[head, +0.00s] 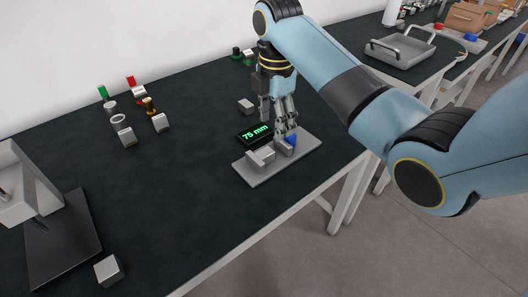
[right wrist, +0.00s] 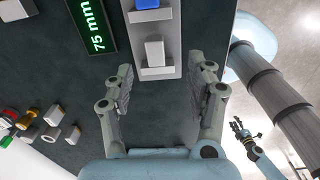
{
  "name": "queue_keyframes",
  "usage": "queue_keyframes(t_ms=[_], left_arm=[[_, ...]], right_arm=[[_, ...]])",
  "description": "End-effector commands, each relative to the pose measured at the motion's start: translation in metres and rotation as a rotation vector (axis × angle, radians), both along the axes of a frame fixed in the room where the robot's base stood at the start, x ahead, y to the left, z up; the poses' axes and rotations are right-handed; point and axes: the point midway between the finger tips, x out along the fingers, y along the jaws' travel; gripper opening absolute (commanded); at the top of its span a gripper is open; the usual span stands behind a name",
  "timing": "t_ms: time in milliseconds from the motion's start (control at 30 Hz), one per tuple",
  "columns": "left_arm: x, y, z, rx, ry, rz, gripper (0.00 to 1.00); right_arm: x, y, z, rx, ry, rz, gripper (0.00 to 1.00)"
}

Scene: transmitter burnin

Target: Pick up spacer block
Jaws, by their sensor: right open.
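No block is labelled, so I cannot tell for sure which is the spacer block. A small pale grey block (right wrist: 155,52) stands on a grey plate (head: 250,175), beside a blue piece (head: 291,140). Other grey blocks lie loose: one behind the display (head: 246,106) and a cube (head: 108,270) at the front left. My right gripper (head: 284,128) points down over the plate, close to the blue piece in the head view. In the right wrist view its fingers (right wrist: 157,90) are apart with nothing between them. My left gripper (right wrist: 242,132) shows small over the floor, its fingers unclear.
A black display (head: 256,133) reading 75 mm stands behind the plate. Several fittings with coloured caps (head: 122,122) stand at the back left. A grey machine with a dark base (head: 65,235) is at the left. The table middle (head: 185,185) is clear.

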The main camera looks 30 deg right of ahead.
Motion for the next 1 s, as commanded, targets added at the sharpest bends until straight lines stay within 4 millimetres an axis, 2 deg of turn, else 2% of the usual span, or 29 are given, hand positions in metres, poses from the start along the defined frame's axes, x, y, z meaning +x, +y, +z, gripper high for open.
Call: queue_keyframes(t_ms=[33,100,300,567,800,1000], left_arm=[[0.0,0.0,0.001,0.0,-0.001,0.0,0.4],[0.0,0.0,0.001,0.0,-0.001,0.0,0.4],[0.0,0.0,-0.002,0.0,-0.001,0.0,0.4],[0.0,0.0,-0.002,0.0,-0.001,0.0,0.4],[0.0,0.0,-0.005,0.0,0.0,0.0,0.4],[0.0,0.0,-0.005,0.0,0.0,0.0,0.4]], right_arm=[[0.005,-0.001,0.006,0.004,0.006,0.032,0.56],[0.007,-0.001,0.003,0.007,0.014,0.061,0.56],[0.007,-0.001,-0.03,0.007,0.017,0.067,0.56],[0.008,0.001,-0.055,0.008,0.015,0.066,0.56],[0.01,0.004,-0.092,0.006,0.015,0.066,0.56],[0.011,0.004,-0.1,0.006,0.012,0.066,0.56]])
